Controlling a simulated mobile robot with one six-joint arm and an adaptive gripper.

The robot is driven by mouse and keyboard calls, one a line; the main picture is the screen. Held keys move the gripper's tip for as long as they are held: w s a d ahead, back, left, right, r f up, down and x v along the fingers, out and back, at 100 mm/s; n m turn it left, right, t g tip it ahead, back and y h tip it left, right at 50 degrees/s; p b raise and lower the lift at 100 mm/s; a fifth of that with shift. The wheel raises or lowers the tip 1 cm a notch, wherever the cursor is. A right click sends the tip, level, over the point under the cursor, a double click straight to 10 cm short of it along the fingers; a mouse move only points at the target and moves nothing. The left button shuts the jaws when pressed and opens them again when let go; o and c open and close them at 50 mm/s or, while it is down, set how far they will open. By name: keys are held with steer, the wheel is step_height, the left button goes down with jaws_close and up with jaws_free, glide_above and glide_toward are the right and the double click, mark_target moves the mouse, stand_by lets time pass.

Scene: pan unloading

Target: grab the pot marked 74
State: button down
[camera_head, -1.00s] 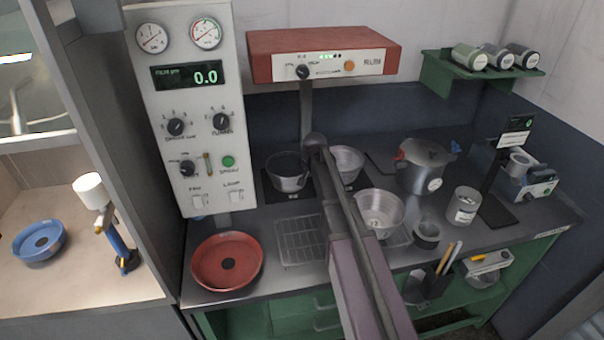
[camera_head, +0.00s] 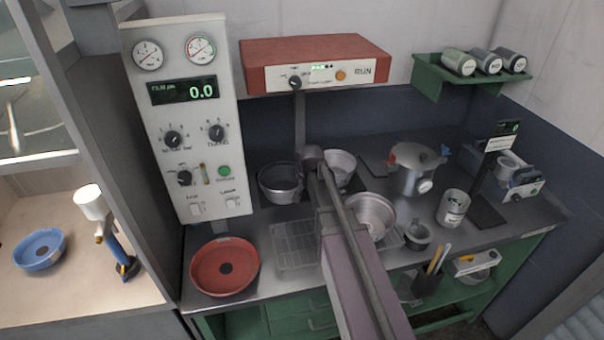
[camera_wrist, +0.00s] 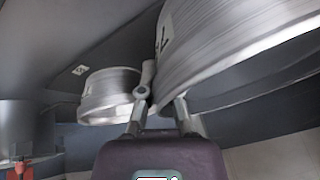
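In the wrist view a large ribbed metal pot (camera_wrist: 235,50) fills the upper right. A dark mark on its side is cut off and looks like a 7; I cannot read the full number. A smaller ribbed metal pot (camera_wrist: 110,92) is at the left. My gripper (camera_wrist: 163,100) has its fingers apart beside the large pot's near edge; whether they touch it is unclear. In the head view a dark grey pot (camera_head: 280,186) stands left of my arm's end and a paler pot (camera_head: 342,163) right of it. My arm hides the fingertips there.
A steel bowl (camera_head: 369,209) stands right of my arm, near a wire rack (camera_head: 293,247). A red pan (camera_head: 224,270) lies at the front left. A lidded pot (camera_head: 410,178) and a tin (camera_head: 452,210) stand at the right. A red-topped unit (camera_head: 315,60) hangs above.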

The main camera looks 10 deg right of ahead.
steer(key=s+a, duration=0.1)
steer(key=s, duration=0.6)
steer(key=shift+r, duration=0.35)
